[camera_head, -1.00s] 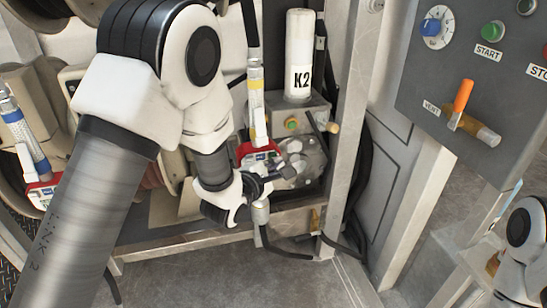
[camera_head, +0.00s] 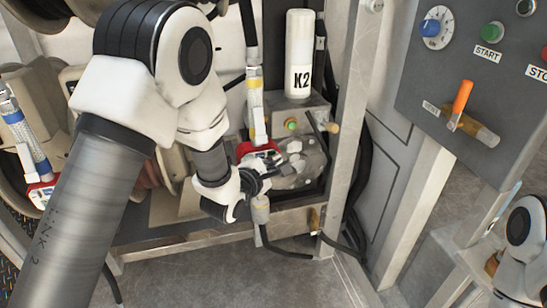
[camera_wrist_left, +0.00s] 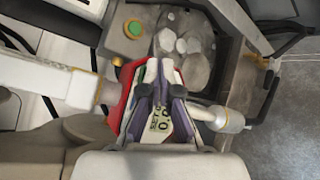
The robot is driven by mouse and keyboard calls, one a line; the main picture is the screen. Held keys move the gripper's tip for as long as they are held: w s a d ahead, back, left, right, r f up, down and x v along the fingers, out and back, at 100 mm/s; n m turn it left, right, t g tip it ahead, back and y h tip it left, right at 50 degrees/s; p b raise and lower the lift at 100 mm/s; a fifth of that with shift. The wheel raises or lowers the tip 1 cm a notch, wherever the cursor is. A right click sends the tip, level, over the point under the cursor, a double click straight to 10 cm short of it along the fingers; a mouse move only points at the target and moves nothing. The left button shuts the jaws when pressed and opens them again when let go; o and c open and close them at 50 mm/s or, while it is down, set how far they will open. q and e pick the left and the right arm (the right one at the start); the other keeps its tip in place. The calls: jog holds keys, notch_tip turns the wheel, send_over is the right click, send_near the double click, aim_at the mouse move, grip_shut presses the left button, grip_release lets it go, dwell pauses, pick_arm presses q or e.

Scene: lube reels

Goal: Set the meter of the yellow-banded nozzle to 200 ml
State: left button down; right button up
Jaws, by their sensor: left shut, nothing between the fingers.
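The yellow-banded nozzle (camera_head: 256,100) hangs upright, with its red-cased meter (camera_head: 245,149) near its lower part. My right gripper is out of view.
A blue-banded nozzle (camera_head: 27,140) with a red meter hangs at left. A control panel (camera_head: 455,70) with an orange lever (camera_head: 461,98) is at right.

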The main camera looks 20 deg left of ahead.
dwell(0.7)
pick_arm(q)
jog(key=shift+s+d, duration=0.65)
jog(key=shift+s, duration=0.2)
jog(key=s+d, duration=0.1)
jog(key=s, duration=0.1)
jog(key=s+d+p, duration=0.1)
jog(key=s+d, duration=0.1)
dwell(0.4)
